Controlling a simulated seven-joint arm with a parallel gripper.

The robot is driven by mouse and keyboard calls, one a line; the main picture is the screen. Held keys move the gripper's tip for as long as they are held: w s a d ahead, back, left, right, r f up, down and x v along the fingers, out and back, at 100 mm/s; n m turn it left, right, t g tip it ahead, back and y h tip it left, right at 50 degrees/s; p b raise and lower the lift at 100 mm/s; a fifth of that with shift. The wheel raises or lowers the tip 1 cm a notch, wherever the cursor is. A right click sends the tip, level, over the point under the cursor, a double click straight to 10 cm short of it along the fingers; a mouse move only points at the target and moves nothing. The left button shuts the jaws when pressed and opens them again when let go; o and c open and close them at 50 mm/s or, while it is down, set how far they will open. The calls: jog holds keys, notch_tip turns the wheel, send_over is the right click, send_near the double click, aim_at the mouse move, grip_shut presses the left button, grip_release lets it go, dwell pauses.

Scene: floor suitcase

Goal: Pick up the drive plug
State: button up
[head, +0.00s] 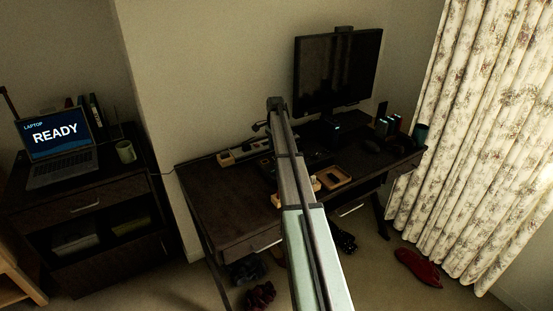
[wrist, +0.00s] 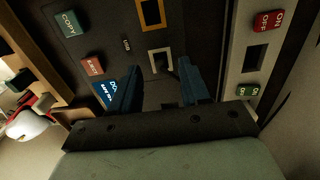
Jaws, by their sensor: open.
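In the wrist view my gripper (wrist: 159,83) is open, with two dark blue fingers apart over a dark panel (wrist: 128,22). No drive plug can be made out for certain in either view. A pale square frame (wrist: 161,52) on the panel lies just beyond the fingertips, between them in the picture. An orange frame (wrist: 152,14) lies farther up the panel. I see nothing held between the fingers. In the head view my arm reaches over the desk (head: 225,195), and the fingers cannot be made out there.
The panel has a green COPY button (wrist: 67,23), a red EJECT button (wrist: 92,65) and a small blue screen (wrist: 104,93). A grey strip with a red ON/OFF switch (wrist: 267,21) runs at right. A monitor (head: 337,70), laptop (head: 60,140) and mug (head: 126,151) stand around.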

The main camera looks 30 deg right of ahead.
jog(key=shift+f, duration=1.35)
grip_shut()
